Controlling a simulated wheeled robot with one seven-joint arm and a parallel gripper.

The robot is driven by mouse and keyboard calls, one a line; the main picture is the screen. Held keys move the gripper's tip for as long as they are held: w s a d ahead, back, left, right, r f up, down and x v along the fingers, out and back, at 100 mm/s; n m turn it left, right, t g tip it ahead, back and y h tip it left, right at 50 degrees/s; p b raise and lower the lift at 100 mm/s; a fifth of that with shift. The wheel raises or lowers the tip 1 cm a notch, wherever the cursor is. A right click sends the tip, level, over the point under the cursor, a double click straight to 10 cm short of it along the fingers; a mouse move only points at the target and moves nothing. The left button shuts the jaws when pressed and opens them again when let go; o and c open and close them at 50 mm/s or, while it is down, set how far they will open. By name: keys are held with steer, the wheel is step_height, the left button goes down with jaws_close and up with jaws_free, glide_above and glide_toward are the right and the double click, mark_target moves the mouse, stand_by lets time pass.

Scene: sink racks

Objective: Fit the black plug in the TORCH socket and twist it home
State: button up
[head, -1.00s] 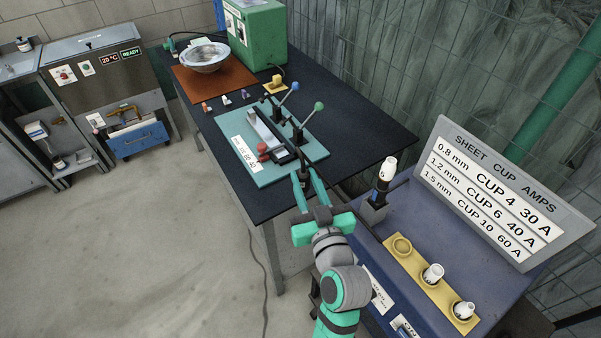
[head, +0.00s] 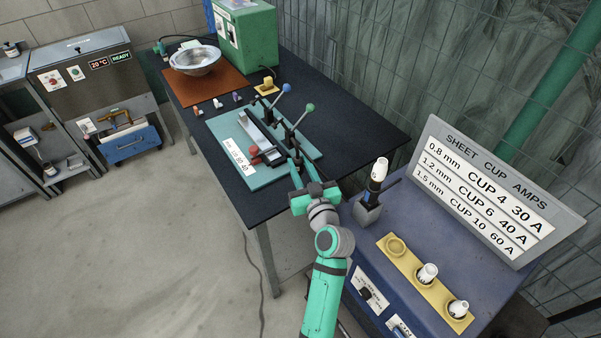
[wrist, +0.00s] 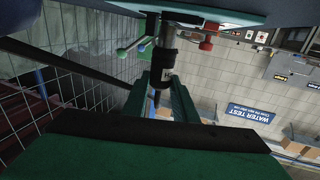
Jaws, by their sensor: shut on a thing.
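My gripper (head: 293,152) is at the front right edge of the teal fixture plate (head: 222,128). In the wrist view my gripper (wrist: 163,82) is shut on a black cylinder with a white mark, which looks like the black plug (wrist: 163,68). The plug is upright between the green fingers, and its end points at the plate at the top of that view. In the head view the fingers mostly hide it. The blue machine (head: 448,237) stands to the right, with controls and white labels on its front. No TORCH label is readable, so I cannot tell the socket.
Levers with a blue ball (head: 286,87) and a green ball (head: 310,107) rise from the fixture near my gripper. A white-tipped torch (head: 379,170) stands in a holder at right. A yellow strip (head: 413,271) holds white cups.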

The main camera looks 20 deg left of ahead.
mark_target(301, 173)
steer(key=shift+w+f, duration=0.15)
steer(key=shift+f, duration=0.8)
steer(key=shift+w+f, duration=0.15)
steer(key=shift+f, duration=0.75)
steer(key=shift+f, duration=0.2)
steer(key=o, duration=1.1)
steer(key=shift+r, duration=0.15)
steer(key=shift+s+d, duration=0.1)
steer(key=shift+s, duration=0.1)
steer(key=v, duration=1.1)
steer(key=shift+s+d, duration=0.15)
steer(key=shift+s, duration=0.1)
